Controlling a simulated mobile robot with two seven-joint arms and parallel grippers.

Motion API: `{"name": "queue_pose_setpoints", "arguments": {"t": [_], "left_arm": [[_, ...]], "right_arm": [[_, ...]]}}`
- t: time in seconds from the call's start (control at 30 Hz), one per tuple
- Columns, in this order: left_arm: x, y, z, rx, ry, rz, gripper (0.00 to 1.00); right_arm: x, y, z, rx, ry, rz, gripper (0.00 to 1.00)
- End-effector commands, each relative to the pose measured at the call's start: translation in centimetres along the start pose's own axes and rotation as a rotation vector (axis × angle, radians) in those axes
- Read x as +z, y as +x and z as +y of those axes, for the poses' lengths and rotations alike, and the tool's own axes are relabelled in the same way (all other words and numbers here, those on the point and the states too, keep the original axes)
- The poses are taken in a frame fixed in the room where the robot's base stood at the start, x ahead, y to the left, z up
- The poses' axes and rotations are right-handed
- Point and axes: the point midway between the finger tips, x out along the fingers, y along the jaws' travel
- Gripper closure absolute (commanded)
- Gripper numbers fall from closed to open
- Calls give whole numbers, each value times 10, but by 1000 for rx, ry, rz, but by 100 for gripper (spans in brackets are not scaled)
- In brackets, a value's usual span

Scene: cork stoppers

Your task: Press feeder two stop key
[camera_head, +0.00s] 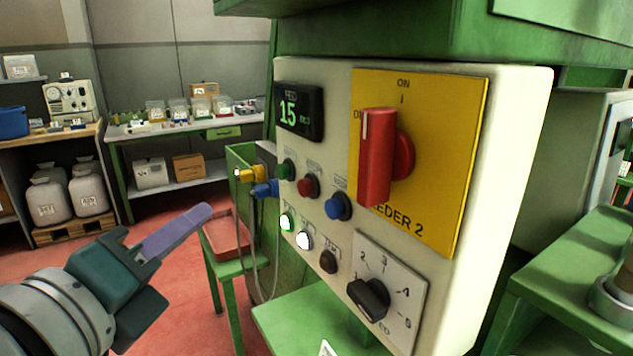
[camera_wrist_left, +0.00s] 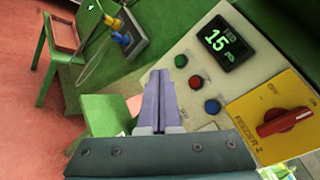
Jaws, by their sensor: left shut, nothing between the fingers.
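The feeder two panel (camera_head: 530,110) is a cream box with a yellow plate (camera_head: 455,150) marked FEEDER 2. A red button (camera_head: 308,186) sits between a green button (camera_head: 285,169) and a blue button (camera_head: 338,206); the small labels are too blurred to read. The red button also shows in the left wrist view (camera_wrist_left: 195,82). My left gripper (camera_head: 206,211) is shut and empty, with its lilac fingers together, left of the panel and apart from the buttons. In the left wrist view its fingertips (camera_wrist_left: 160,73) point toward the panel's left edge. My right gripper is not in view.
A large red rotary switch (camera_head: 376,160) sticks out of the yellow plate. Yellow and blue plugs (camera_head: 266,188) with cables project at the panel's left. A display (camera_head: 299,112) reads 15.

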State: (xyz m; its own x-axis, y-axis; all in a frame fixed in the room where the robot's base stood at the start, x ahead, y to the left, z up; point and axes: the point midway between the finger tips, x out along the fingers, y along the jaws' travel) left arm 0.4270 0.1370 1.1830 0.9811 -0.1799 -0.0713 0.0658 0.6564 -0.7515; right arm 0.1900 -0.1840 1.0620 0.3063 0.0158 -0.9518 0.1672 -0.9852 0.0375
Motion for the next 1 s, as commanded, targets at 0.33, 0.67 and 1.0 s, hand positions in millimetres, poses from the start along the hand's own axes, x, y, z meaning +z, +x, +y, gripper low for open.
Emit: {"name": "queue_pose_setpoints", "arguments": {"t": [0.33, 0.67, 1.0], "left_arm": [[-6, 10, -6, 1, -3, -3, 100], [-30, 42, -30, -2, -4, -1, 100], [-44, 60, -44, 1, -2, -1, 100]], "right_arm": [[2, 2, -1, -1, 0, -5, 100], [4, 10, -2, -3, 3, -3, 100], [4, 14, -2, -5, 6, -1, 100]]}}
